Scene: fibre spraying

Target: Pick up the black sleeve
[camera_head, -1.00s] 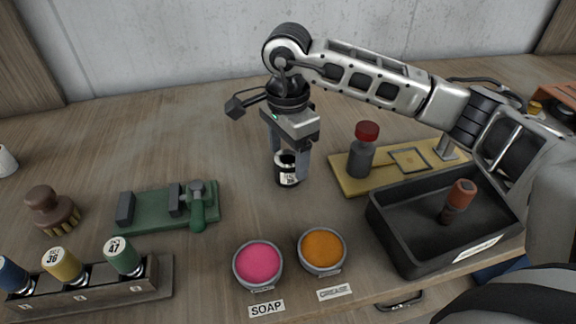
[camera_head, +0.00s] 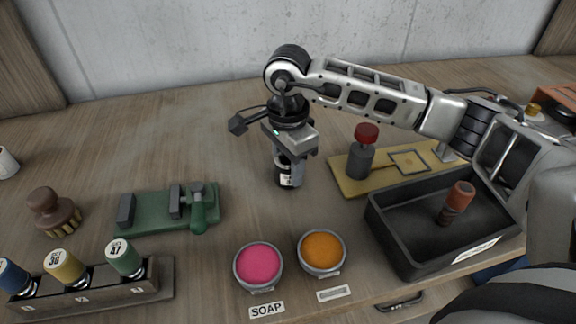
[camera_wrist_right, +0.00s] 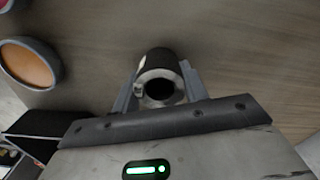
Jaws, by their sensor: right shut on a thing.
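The black sleeve (camera_head: 290,180), a short dark cylinder with a white label, is upright at the middle of the table in the head view. My right gripper (camera_head: 287,163) comes down over it from above and is shut on it. In the right wrist view the sleeve (camera_wrist_right: 160,66) sits between the two fingers (camera_wrist_right: 160,88), its round open end facing the camera. The gripper hides its upper part in the head view. I cannot tell whether its base touches the table. My left gripper is not in view.
A green clamp fixture (camera_head: 150,212) stands to the left, with a rack (camera_head: 100,296) of coloured sleeves in front. Pink soap (camera_head: 258,264) and orange grease (camera_head: 321,250) cups stand nearer. A black tray (camera_head: 405,245) and a yellow board (camera_head: 350,182) are right. The back left is clear.

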